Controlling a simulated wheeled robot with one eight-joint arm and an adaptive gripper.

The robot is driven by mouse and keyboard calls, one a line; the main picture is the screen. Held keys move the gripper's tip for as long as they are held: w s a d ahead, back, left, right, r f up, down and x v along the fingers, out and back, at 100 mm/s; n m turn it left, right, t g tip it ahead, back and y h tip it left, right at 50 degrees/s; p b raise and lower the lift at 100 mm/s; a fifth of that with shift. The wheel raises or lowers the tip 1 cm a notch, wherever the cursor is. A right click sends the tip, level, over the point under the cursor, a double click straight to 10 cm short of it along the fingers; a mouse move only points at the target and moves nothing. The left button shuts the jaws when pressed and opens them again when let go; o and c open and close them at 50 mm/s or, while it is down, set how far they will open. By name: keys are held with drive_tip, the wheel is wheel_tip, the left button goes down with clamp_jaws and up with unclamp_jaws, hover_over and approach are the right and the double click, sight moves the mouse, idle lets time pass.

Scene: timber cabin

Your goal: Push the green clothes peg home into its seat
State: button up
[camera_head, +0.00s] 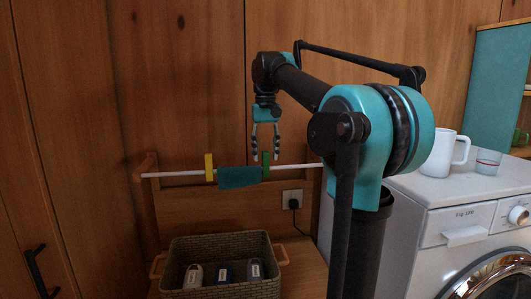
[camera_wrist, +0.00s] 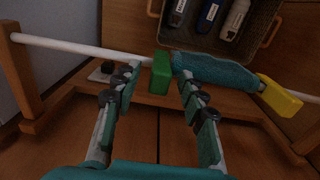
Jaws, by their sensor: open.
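The green peg (camera_head: 266,166) is on the white rod (camera_head: 180,174), at the right end of the teal cloth (camera_head: 238,178). In the wrist view, the green peg (camera_wrist: 159,80) stands upright on the rod beside the rolled-looking cloth (camera_wrist: 215,69). My gripper (camera_head: 265,157) is open above the rod, its fingers pointing down. In the wrist view, my gripper's fingertips (camera_wrist: 156,73) lie on either side of the green peg, with gaps showing. I cannot tell how deep the peg sits on the rod.
A yellow peg (camera_head: 209,167) is at the cloth's left end. A woven basket (camera_head: 220,246) with several bottles stands below the rod. A wall socket (camera_head: 292,197) is behind.

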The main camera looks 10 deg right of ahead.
wheel_tip(320, 180, up, 12)
idle(0.6)
